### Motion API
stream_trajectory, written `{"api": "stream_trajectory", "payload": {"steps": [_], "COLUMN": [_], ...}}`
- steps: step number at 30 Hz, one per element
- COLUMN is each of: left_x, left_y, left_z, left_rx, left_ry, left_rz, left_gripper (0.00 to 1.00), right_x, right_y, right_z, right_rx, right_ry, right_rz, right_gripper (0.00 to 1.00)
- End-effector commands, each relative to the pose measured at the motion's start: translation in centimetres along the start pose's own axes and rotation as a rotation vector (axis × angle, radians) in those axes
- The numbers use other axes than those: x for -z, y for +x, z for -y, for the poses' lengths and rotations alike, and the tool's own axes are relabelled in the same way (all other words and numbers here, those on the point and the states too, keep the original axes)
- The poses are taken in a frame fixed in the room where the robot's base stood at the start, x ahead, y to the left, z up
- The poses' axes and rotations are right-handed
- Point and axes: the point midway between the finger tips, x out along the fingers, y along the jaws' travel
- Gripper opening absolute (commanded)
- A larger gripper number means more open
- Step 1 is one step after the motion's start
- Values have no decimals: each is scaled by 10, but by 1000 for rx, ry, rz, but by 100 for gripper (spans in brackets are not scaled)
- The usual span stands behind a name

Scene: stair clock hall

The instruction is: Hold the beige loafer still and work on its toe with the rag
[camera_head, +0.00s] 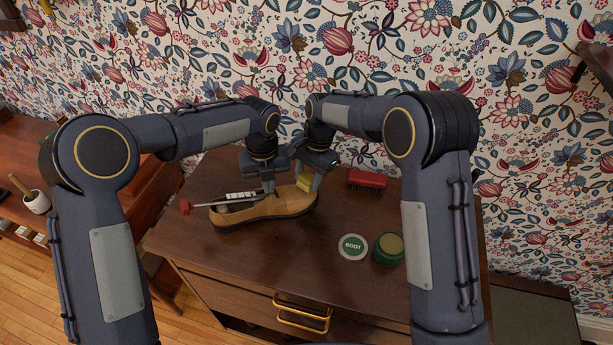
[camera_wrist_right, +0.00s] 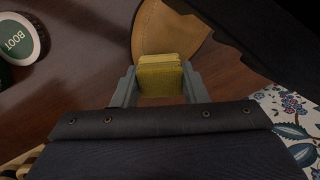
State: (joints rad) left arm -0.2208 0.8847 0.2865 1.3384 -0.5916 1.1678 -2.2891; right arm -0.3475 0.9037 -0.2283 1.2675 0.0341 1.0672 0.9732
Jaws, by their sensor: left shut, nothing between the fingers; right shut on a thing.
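The beige loafer (camera_head: 262,210) lies on the brown cabinet top, its toe pointing right; the toe also shows in the right wrist view (camera_wrist_right: 168,30). My left gripper (camera_head: 268,187) is shut and empty, its fingertips down at the middle of the shoe, by the opening; whether they press on it I cannot tell. My right gripper (camera_head: 308,184) is shut on the folded yellow rag (camera_wrist_right: 160,76). The rag shows in the head view (camera_head: 303,184) at the top of the toe. It looks to be against or very close to the toe; contact is not clear.
A red-ended rod (camera_head: 186,207) sticks out left from the loafer's heel. A red brush (camera_head: 367,178) lies behind right. A lid marked BOOT (camera_head: 353,246) and a green tin (camera_head: 388,250) stand front right. The cabinet top (camera_head: 215,250) is clear in front of the shoe.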

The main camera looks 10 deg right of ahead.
Motion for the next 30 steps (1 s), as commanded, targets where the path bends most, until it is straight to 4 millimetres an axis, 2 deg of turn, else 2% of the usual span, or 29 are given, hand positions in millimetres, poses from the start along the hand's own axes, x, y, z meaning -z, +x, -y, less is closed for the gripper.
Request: {"api": "stream_trajectory", "payload": {"steps": [2,15,30], "left_x": [1,1,1], "left_y": [3,4,4], "left_z": [-2,-1,-1], "left_rx": [-4,-4,-4], "left_ry": [0,0,0], "left_rz": [-7,-6,-6], "left_gripper": [0,0,0], "right_x": [3,1,5], "right_y": [-1,-43,-52], "right_z": [-2,-1,-3], "right_rx": [-5,-2,-1], "right_ry": [2,1,2], "right_rz": [-3,-2,-1], "right_gripper": [21,21,21]}}
